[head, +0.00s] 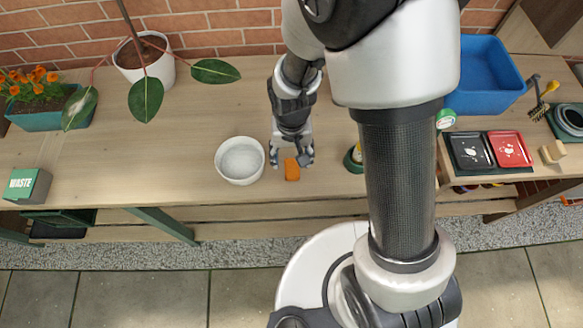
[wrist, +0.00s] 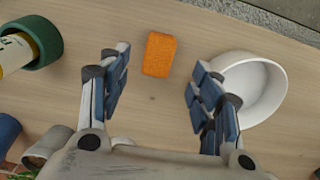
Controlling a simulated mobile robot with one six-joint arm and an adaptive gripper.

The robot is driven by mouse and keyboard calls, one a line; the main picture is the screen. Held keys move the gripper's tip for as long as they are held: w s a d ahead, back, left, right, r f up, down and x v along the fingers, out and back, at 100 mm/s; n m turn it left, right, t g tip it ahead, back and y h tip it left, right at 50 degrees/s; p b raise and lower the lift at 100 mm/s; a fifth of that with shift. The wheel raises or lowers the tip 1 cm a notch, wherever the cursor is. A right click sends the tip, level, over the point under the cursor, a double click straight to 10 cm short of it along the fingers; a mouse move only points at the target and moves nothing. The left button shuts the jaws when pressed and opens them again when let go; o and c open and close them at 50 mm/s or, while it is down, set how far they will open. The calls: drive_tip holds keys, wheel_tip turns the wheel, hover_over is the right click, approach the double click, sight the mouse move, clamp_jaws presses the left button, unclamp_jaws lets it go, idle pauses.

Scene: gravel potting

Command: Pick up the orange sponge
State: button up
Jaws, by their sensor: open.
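The orange sponge (head: 292,169) lies flat on the wooden bench near its front edge, just right of the white bowl. In the wrist view the orange sponge (wrist: 160,54) lies ahead of my fingers, roughly centred between them and nearer the left finger. My gripper (head: 291,155) is above the bench with its fingers spread wide. In the wrist view my gripper (wrist: 158,90) is open and empty, with bare wood between the fingers. No finger visibly touches the sponge.
The white bowl (head: 240,160) stands close beside the sponge; in the wrist view the bowl (wrist: 250,88) is partly behind the right finger. A green round holder (head: 353,161) stands to the right, partly hidden by my arm.

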sight(292, 167)
drive_tip(key=f+b, duration=0.1)
drive_tip(key=f, duration=0.1)
drive_tip(key=f+b, duration=0.1)
drive_tip(key=f, duration=0.2)
drive_tip(key=f+b, duration=0.1)
drive_tip(key=f, duration=0.2)
drive_tip(key=shift+w, duration=0.3)
drive_tip(key=shift+r, duration=0.15)
drive_tip(key=shift+c, duration=0.5)
drive_tip(key=c, duration=0.9)
drive_tip(key=shift+c, duration=0.2)
drive_tip(key=shift+r, duration=0.1)
wheel_tip(292, 167, up, 20)
drive_tip(key=p, duration=0.7)
